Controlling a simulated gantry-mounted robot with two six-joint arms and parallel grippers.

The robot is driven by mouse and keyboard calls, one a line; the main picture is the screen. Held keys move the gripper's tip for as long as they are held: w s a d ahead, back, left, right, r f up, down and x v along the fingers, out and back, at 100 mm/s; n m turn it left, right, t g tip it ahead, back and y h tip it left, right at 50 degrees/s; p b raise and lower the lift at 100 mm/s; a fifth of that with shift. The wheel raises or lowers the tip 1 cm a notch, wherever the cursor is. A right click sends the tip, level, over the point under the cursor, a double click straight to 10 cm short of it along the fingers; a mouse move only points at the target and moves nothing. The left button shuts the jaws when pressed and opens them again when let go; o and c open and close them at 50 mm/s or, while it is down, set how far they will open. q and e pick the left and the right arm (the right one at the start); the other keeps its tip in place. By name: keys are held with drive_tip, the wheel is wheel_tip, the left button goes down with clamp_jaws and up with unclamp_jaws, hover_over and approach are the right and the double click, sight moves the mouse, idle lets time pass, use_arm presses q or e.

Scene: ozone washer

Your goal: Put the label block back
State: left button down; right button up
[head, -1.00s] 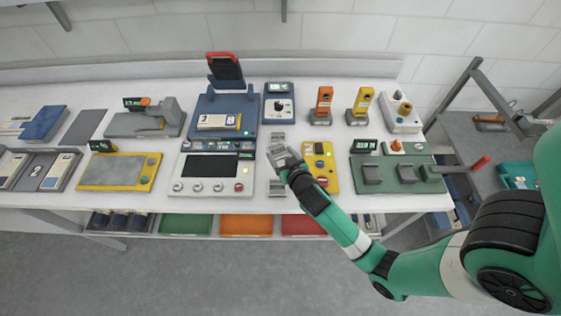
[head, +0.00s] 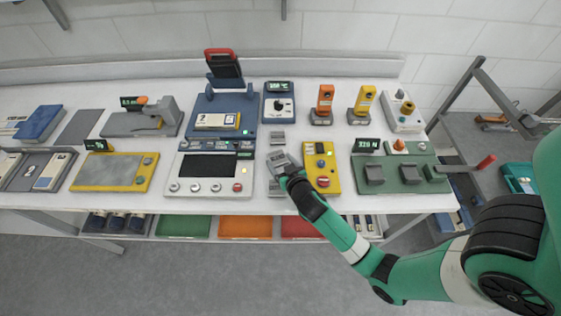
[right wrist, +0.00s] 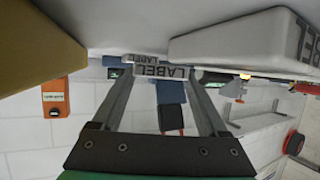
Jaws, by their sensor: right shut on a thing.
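My right gripper (head: 279,160) is between the white console and the yellow control box, low over the white table. In the right wrist view its two fingers (right wrist: 160,80) are shut on a pale label block (right wrist: 160,72) marked "LABEL". A second "LABEL" marking (right wrist: 145,58) shows just beyond the block; I cannot tell what it is on. In the head view the gripper hides most of the block. Small grey stepped pieces (head: 277,138) lie just behind the gripper, and more grey (head: 277,189) shows in front. Whether the block touches the table is unclear. My left gripper is not in view.
The white console (head: 212,188) stands close on the left, and the yellow control box (head: 321,168) close on the right. A blue dial box (head: 278,103) is behind. A green panel (head: 400,174) with grey blocks is farther right.

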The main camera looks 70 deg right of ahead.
drive_tip(key=o, duration=1.3)
drive_tip(key=shift+r, duration=0.15)
drive_tip(key=shift+s+a+r+p, duration=0.2)
drive_tip(key=shift+r+p, duration=0.55)
drive_tip(key=shift+p, duration=0.05)
drive_tip(key=p+v, duration=0.1)
drive_tip(key=v, duration=1)
drive_tip(key=shift+s+a, duration=0.1)
drive_tip(key=shift+a, duration=0.05)
